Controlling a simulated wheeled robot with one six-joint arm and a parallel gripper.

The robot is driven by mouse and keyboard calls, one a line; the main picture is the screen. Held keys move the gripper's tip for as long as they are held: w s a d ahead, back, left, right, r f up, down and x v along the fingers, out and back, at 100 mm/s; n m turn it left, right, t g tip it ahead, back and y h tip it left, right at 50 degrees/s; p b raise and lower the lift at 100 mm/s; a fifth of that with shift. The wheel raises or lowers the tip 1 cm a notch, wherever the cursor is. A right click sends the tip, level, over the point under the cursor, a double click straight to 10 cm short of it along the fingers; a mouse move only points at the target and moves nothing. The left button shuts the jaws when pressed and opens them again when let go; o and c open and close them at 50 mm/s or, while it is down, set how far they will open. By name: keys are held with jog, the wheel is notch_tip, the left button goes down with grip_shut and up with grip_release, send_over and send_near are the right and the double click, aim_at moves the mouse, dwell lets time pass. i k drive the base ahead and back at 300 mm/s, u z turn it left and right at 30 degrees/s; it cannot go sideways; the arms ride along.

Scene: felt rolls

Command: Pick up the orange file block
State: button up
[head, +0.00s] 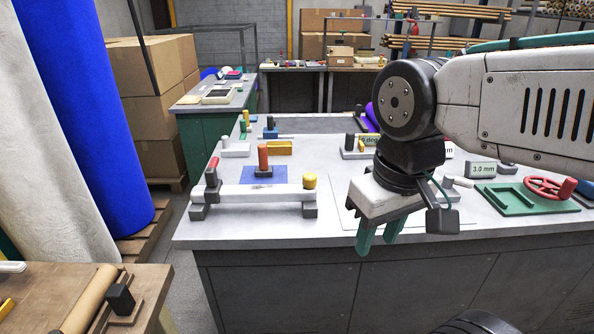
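An upright orange piece (263,157) with a dark base stands on a blue mat (247,176) on the grey bench, left of my gripper. Behind it lies a low yellow-orange block (279,148). I cannot tell for sure which of these is the orange file block; the upright piece is the more clearly orange. My gripper (377,243) points down near the bench's front edge, to the right of and nearer than both. Its two green fingers are apart, with nothing visible between them.
A pale bar (262,195) with a yellow knob and dark feet lies in front of the blue mat. Tall blue (92,110) and white rolls stand at left.

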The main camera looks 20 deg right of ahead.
aim_at(262, 170)
jog(key=z, duration=0.45)
jog(key=k, duration=1)
jog(key=u, duration=0.2)
jog(key=i, duration=0.65)
jog(key=u, duration=0.55)
jog(key=i, duration=1.3)
jog(key=z, duration=0.7)
